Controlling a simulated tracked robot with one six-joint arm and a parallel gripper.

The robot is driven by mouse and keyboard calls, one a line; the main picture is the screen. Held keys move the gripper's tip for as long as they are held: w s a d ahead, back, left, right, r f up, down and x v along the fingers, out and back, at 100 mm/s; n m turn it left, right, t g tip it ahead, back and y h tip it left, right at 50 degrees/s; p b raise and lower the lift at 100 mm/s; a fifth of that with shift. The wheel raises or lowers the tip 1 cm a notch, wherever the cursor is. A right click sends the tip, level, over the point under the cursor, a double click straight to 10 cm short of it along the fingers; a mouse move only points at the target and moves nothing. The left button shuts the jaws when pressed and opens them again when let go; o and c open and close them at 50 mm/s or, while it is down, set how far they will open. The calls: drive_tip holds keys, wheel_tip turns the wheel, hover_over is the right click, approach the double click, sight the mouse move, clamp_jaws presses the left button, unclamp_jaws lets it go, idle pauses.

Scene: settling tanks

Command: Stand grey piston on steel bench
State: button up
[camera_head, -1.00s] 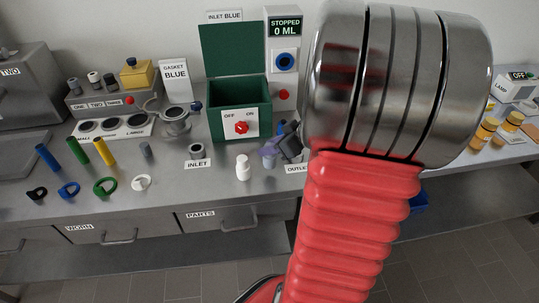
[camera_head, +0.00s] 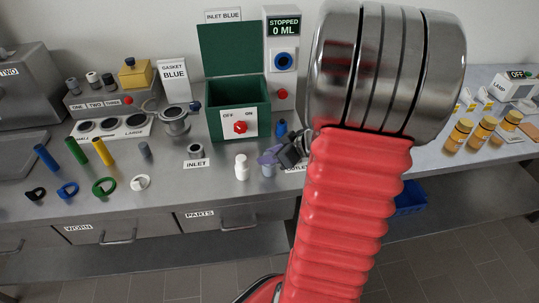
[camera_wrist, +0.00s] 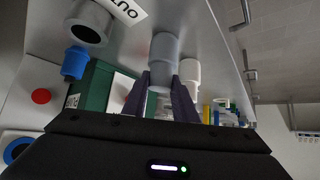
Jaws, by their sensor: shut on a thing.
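The grey piston (camera_wrist: 165,48) is a pale blue-grey stepped cylinder. My gripper (camera_wrist: 160,90) is shut on it, with a purple finger on each side. In the head view my gripper (camera_head: 268,157) is over the bench, right of a white bottle. The piston (camera_head: 268,171) shows below the fingers, roughly upright, its lower end close to the steel bench (camera_head: 220,184). I cannot tell whether it touches the bench. My red arm hides part of the bench to the right.
The white bottle (camera_head: 242,167) stands close on the left. The INLET fitting (camera_head: 196,151) is farther left, and a green box (camera_head: 239,110) with a switch stands behind. A blue stopper (camera_head: 281,128) is behind my gripper. Bare bench lies in front.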

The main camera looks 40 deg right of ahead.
drive_tip(key=o, duration=1.1)
drive_tip(key=shift+c, duration=0.2)
drive_tip(key=v, duration=1.2)
drive_tip(key=shift+a+r, duration=0.1)
